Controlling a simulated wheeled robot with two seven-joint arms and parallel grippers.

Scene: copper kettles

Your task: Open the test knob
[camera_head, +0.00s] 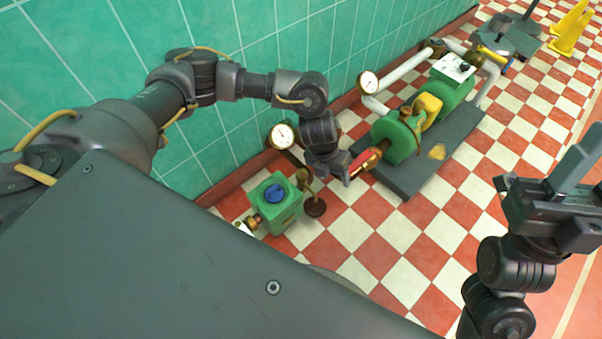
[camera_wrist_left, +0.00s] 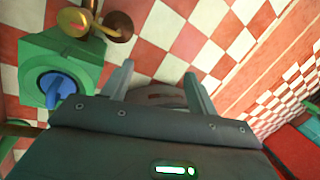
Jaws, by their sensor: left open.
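A blue knob (camera_head: 275,193) sits on the face of a green box (camera_head: 288,212) on the floor by the wall; I cannot tell whether it is the test knob. The blue knob (camera_wrist_left: 58,87) and green box (camera_wrist_left: 30,60) also show at the left of the left wrist view. My left gripper (camera_head: 350,178) is right of the box, apart from the knob. In the left wrist view its two fingers (camera_wrist_left: 160,82) are spread, with nothing seen between them. My right gripper (camera_head: 575,165) is at the right edge, partly cut off; its jaw gap is unclear.
A brass-coloured fitting (camera_head: 316,207) stands beside the box. A round gauge (camera_head: 283,136) is by the wall. A green pump (camera_head: 398,138) on a dark base (camera_head: 410,180) stands beyond my left gripper, with a red part (camera_head: 368,160) close to it. Checkered floor (camera_head: 400,230) is clear in front.

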